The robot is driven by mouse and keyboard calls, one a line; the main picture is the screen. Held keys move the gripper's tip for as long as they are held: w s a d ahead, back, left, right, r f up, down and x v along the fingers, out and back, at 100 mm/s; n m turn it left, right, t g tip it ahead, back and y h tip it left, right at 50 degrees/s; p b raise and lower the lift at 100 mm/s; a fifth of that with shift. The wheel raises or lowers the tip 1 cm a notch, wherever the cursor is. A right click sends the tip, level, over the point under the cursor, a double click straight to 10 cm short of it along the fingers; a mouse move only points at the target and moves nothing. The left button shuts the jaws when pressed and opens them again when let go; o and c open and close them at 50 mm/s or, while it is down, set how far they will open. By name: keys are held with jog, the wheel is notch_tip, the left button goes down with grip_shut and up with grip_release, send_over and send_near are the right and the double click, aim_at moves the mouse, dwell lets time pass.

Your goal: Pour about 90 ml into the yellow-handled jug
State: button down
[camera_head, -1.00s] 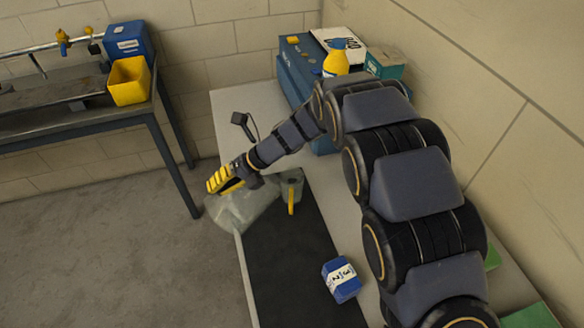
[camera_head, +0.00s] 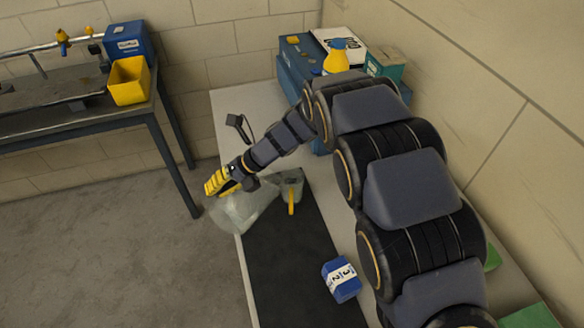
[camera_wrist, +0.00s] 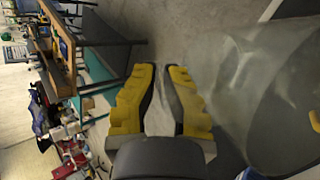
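The yellow-handled jug (camera_head: 291,178) is a small translucent vessel standing at the far end of the dark mat, its yellow handle facing the front. My gripper (camera_head: 219,182), with yellow finger pads, is left of it, above the bench's left edge. It appears shut on a larger translucent jug (camera_head: 239,212), held tilted with one end close to the yellow-handled jug. I cannot tell whether they touch. In the wrist view, my gripper (camera_wrist: 163,98) has a narrow gap between its pads, and the larger jug (camera_wrist: 228,75) fills the right side. No liquid level or stream is discernible.
A blue box with a white label (camera_head: 341,280) sits on the dark mat (camera_head: 285,255). A yellow spray bottle (camera_head: 336,58) and boxes stand at the bench's back. A second bench with a yellow bin (camera_head: 129,81) is at left. My arm covers the bench's right side.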

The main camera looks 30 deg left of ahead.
jog(key=shift+s+a+f+t, duration=0.15)
jog(key=shift+s+t, duration=0.15)
jog(key=shift+s, duration=0.15)
jog(key=s+a+f+n+t+h+p, duration=0.2)
jog(key=s+f+t, duration=0.3)
jog(key=f+t, duration=0.3)
jog(key=shift+s+f+h, duration=0.25)
jog(key=shift+f+h, duration=0.65)
jog(key=shift+f+t+p, duration=0.3)
jog(key=shift+t+p, duration=0.2)
jog(key=shift+p, duration=0.15)
